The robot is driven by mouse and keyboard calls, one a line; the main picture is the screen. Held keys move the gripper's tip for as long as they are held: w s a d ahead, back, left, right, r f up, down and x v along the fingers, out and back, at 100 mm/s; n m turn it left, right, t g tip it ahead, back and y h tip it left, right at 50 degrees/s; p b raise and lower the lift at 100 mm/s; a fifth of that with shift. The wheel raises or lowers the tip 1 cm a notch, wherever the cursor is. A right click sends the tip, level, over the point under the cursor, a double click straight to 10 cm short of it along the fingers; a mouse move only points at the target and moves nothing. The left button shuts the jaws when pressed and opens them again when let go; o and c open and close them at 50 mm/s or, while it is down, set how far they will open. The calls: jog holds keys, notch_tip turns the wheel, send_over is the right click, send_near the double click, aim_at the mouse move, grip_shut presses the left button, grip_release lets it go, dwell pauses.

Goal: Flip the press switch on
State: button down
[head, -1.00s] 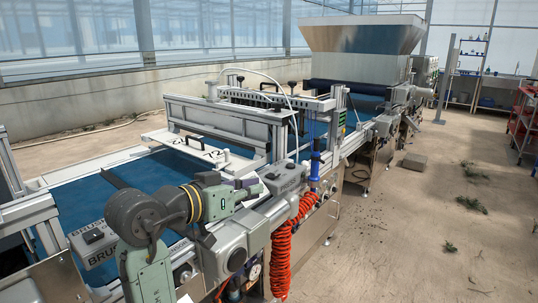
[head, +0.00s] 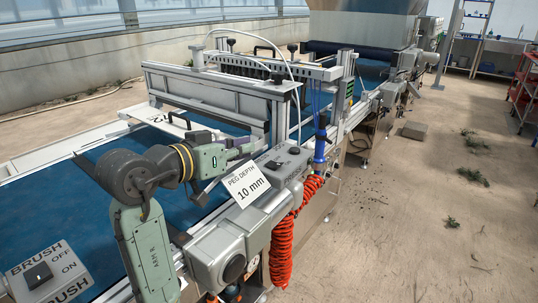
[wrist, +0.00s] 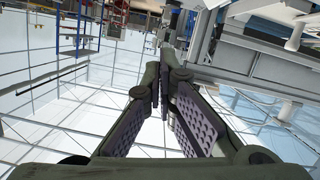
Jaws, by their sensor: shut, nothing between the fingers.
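A grey switch box (head: 286,158) with dark controls on top stands on the machine's near rail, right of the peg-depth sign; I take it as the press switch's box. Its lettering is mostly unreadable and I cannot tell the switch's position. My gripper (head: 252,146) is shut and empty, just left of this box, at about its height in the picture; I cannot tell whether it touches. In the wrist view the fingers (wrist: 163,52) converge at their tips, with nothing between them. The switch is not recognisable in the wrist view.
A white sign (head: 248,184) reads "PEG DEPTH 10 mm". A separate brush switch box (head: 62,272) is at lower left. A white press frame (head: 205,90) stands behind my gripper. A coiled orange hose (head: 281,245) hangs below. The floor at right is mostly clear.

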jog(key=b, duration=0.2)
send_over(275, 164)
jog(key=s+a, duration=0.1)
jog(key=s, duration=0.2)
notch_tip(275, 164, down, 2)
jog(key=shift+w+f, duration=0.1)
jog(key=shift+f, duration=0.15)
jog(key=f+b, duration=0.3)
jog(key=shift+w+d, duration=0.15)
jog(key=shift+d, duration=0.2)
jog(key=shift+d+f+b, duration=0.1)
jog(key=shift+f+b, duration=0.3)
jog(key=shift+f, duration=0.05)
